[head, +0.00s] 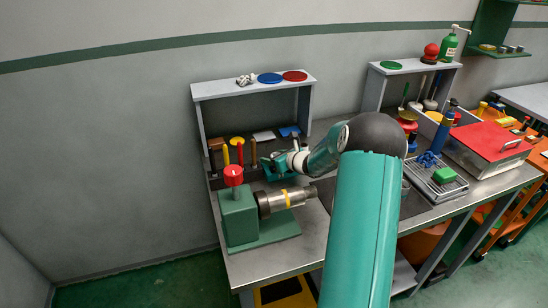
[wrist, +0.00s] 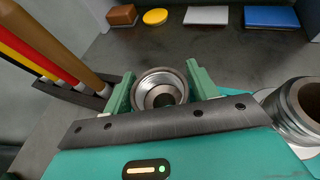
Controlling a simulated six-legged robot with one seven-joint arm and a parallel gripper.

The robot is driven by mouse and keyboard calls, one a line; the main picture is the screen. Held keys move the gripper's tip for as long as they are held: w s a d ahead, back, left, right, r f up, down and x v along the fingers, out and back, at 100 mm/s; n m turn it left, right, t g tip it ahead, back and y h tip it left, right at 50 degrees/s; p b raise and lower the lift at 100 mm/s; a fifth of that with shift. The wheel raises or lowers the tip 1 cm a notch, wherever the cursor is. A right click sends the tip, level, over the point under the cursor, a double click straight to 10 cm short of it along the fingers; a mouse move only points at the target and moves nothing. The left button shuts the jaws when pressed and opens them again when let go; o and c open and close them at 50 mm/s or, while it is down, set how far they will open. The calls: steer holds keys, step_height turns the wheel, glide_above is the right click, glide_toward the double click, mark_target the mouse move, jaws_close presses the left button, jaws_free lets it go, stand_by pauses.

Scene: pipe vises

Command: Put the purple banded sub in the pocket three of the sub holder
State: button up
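My gripper (wrist: 160,92) has its two green fingers on either side of a round metal sub (wrist: 160,75), which I see end-on with its open bore. Both fingers appear to press on its sides. No purple band shows on it; its side is hidden from this angle. In the head view my gripper (head: 279,168) is low over the back left of the bench, behind the vise, and the sub is hard to make out there. I cannot pick out the sub holder or its pocket three in either view.
A green vise (head: 239,217) with a red-topped handle (head: 233,175) holds a yellow-banded pipe (head: 288,198); the pipe's end (wrist: 300,100) is close at the right in the wrist view. Upright handles (wrist: 60,58) stand at the left. A grey shelf (head: 254,86) stands behind.

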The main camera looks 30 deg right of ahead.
steer(key=shift+r, duration=0.1)
steer(key=shift+s+r, duration=0.15)
steer(key=v, duration=1.1)
steer(key=shift+s, duration=0.3)
